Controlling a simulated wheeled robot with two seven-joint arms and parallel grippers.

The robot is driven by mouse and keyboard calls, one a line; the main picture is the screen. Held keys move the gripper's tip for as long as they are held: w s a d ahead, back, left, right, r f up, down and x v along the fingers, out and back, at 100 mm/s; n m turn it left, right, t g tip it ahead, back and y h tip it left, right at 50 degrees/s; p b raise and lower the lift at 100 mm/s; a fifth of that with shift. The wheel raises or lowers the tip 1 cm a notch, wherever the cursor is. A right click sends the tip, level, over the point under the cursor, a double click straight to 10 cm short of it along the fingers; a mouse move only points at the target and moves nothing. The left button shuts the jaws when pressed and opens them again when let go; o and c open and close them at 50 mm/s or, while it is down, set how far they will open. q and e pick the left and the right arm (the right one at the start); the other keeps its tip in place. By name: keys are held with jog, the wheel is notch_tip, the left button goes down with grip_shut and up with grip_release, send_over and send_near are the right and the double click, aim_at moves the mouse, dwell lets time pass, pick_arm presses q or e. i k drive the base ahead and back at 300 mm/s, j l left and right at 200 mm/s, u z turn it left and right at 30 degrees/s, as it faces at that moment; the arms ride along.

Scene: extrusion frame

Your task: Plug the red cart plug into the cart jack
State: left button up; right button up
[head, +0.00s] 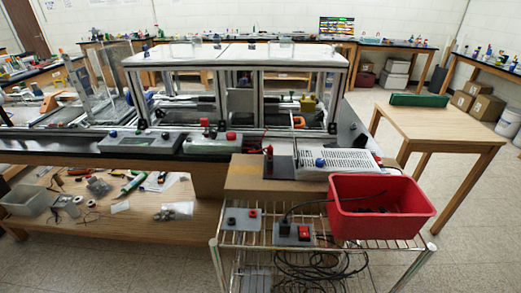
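Neither of my grippers is in view. A wire-shelf cart (330,247) stands at the front centre. On its top lies a grey plate (290,241) with a black plug-like part (284,229) and a red block (304,231). A second grey plate (243,224) to its left has a small red part (252,212) and a dark part (232,221). I cannot tell for sure which is the red cart plug or the cart jack. A black cable (310,200) rises from the black part toward the red bin. Whether any plug is seated is too small to tell.
A red bin (385,225) with dark items takes the cart's right side. Behind it are a white perforated box (345,162) and an upright red part (269,151). Coiled black cables (315,268) lie on the lower shelf. A wooden table (440,125) stands right; floor there is open.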

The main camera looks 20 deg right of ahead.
aim_at(270, 151)
jog(key=i+j+z, duration=0.45)
jog(key=j, duration=0.3)
jog(key=i+j+z, duration=0.1)
jog(key=j+z, duration=0.15)
jog(key=j, duration=0.2)
jog(key=i+j+z, duration=0.2)
jog(key=j, duration=0.25)
jog(key=j+z, duration=0.25)
jog(key=j, duration=0.2)
jog(key=i+j+z, duration=0.2)
jog(key=i+j, duration=0.05)
jog(key=j, duration=0.1)
